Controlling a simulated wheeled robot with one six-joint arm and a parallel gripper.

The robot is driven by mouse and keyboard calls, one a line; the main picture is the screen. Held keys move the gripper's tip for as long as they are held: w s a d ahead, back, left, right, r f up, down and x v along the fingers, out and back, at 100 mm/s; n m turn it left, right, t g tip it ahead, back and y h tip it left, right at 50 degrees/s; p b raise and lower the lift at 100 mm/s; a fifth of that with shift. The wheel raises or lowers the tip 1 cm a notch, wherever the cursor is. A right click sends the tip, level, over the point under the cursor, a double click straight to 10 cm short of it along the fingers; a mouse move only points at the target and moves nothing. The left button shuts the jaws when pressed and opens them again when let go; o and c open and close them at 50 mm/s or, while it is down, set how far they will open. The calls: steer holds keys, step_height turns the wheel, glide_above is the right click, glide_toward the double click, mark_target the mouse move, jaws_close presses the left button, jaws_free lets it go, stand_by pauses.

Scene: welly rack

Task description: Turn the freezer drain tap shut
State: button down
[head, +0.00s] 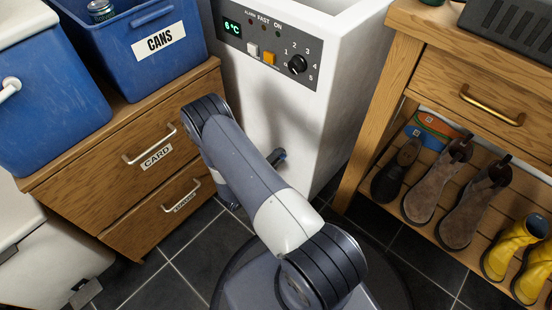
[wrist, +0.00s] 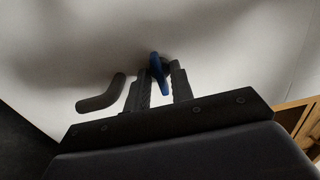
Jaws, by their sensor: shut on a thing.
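The white freezer (head: 290,120) stands in the middle of the head view, and its pale wall (wrist: 215,45) fills the wrist view. The tap's blue lever (wrist: 157,68) is between the two dark fingers of my gripper (wrist: 160,85), which is shut on it. The lever runs roughly along the fingers, slightly tilted. A bent grey spout (wrist: 102,94) sticks out left of the fingers, apart from them. In the head view a small dark stub (head: 277,157) juts from the freezer beside my arm; my arm hides my gripper there.
A wooden drawer unit (head: 130,185) with blue bins (head: 160,40) stands close on the left. A wooden rack (head: 445,75) with boots (head: 440,185) stands on the right. The freezer's control panel (head: 268,50) is above my arm.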

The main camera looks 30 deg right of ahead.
steer(key=c, duration=1.5)
jaws_free()
steer(key=shift+c, duration=0.2)
steer(key=p+v, duration=0.2)
steer(key=v, duration=0.8)
steer(key=shift+a+p, duration=0.35)
steer(key=shift+a, duration=0.05)
steer(key=shift+s, duration=0.1)
steer(key=b+x, duration=0.2)
steer(key=x, duration=0.8)
steer(key=shift+d+b, duration=0.35)
steer(key=shift+d, duration=0.05)
